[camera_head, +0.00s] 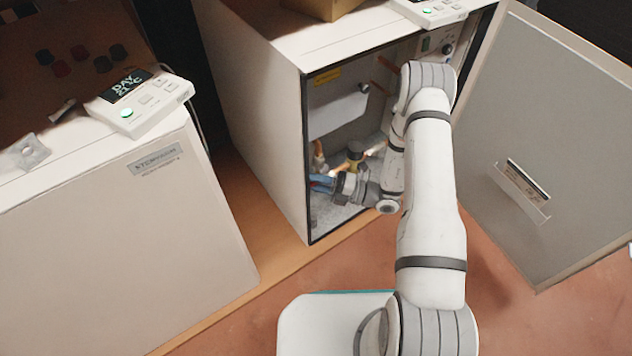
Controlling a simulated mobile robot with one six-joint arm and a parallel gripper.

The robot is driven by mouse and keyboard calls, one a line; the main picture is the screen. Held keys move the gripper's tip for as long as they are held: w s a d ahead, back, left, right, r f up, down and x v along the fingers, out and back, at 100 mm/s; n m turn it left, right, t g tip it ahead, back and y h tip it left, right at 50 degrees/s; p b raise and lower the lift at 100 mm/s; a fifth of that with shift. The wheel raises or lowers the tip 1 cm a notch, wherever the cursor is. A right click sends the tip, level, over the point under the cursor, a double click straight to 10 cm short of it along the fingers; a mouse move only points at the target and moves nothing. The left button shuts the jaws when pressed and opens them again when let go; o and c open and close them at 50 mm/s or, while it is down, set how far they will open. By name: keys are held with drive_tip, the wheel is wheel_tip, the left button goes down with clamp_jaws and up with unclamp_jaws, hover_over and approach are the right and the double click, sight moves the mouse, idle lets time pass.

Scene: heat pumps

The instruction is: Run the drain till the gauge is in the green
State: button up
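The open heat pump cabinet (255,110) stands at the centre, with my arm reaching inside it. My gripper (322,184) is low at the left of the interior, beside a small blue part (320,178). I cannot tell whether the blue part is a drain handle, or whether the gripper touches it. The fingers are too small and dark to show if they are open or shut. A copper pipe fitting (318,158) is just above the gripper, and a dark yellowish fitting (355,153) is to its right. No gauge face can be read.
The cabinet door (560,110) is swung open at the right, with a label holder on it. A control box (432,10) with a green light sits on top beside a cardboard box (322,6). A second closed unit (120,250) stands at the left with its own controller (137,103).

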drive_tip(key=shift+c, duration=0.6)
clamp_jaws()
drive_tip(key=shift+n+h+p, duration=0.3)
drive_tip(key=shift+p, duration=0.2)
drive_tip(key=shift+f+p, duration=0.15)
drive_tip(key=shift+p, duration=0.15)
drive_tip(key=shift+d+f+n+h+p, duration=0.15)
drive_tip(key=shift+f+n+h+p, duration=0.25)
drive_tip(key=shift+n+h+p, duration=0.55)
drive_tip(key=shift+w+d+f+n+h+p, duration=0.15)
drive_tip(key=shift+f+n+h+p, duration=0.4)
drive_tip(key=shift+h, duration=0.2)
drive_tip(key=shift+w+d+f+n+h+p, duration=0.15)
drive_tip(key=shift+f+n+h+p, duration=0.3)
drive_tip(key=shift+n+h, duration=0.2)
